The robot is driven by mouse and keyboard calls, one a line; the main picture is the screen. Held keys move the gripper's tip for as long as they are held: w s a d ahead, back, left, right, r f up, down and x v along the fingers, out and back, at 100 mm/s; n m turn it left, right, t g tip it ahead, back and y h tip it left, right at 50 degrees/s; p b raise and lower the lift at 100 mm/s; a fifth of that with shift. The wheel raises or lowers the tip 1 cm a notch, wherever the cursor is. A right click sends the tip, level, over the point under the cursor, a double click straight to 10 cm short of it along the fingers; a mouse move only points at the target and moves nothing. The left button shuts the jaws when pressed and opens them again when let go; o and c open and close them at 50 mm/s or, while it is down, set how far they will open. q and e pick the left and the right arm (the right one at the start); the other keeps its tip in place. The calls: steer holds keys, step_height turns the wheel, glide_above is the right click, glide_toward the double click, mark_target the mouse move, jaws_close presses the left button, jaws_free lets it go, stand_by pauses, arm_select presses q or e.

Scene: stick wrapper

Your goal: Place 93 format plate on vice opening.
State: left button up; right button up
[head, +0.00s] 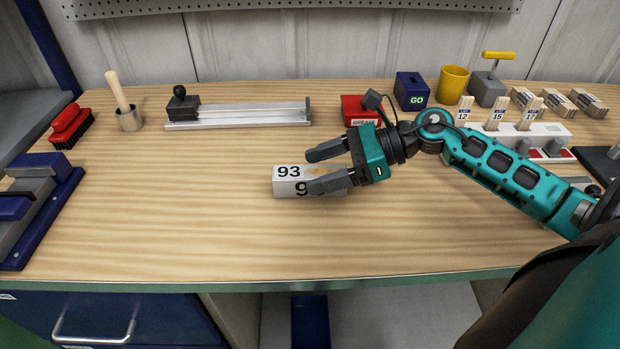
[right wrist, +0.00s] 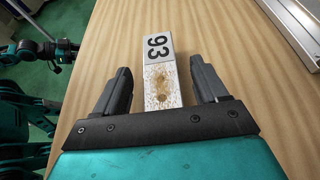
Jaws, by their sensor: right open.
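The 93 format plate (head: 288,172) is a pale block marked with a black 93, lying on the wooden bench near its middle. In the right wrist view its numbered end (right wrist: 158,48) points away from me, and its face has brown stains. My right gripper (head: 318,170) is open, with one finger on each side of the plate; gaps show on both sides in the right wrist view. A blue vice-like fixture (head: 60,170) with grey jaws stands at the bench's left edge, partly cut off. Teal and black parts, apparently my left arm, show at the left of the right wrist view.
A metal rail fixture (head: 240,114) stands at the back, beside a wooden-handled brush (head: 122,100) and a red brush (head: 70,122). A red grease box (head: 358,110), blue GO box (head: 411,90) and yellow cup (head: 453,84) stand back right. Bench between plate and fixture is clear.

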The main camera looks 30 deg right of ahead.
mark_target(323, 171)
jaws_close()
stand_by(0.5)
steer(key=shift+r, duration=0.15)
step_height(323, 171, up, 20)
steer(key=shift+p, duration=0.35)
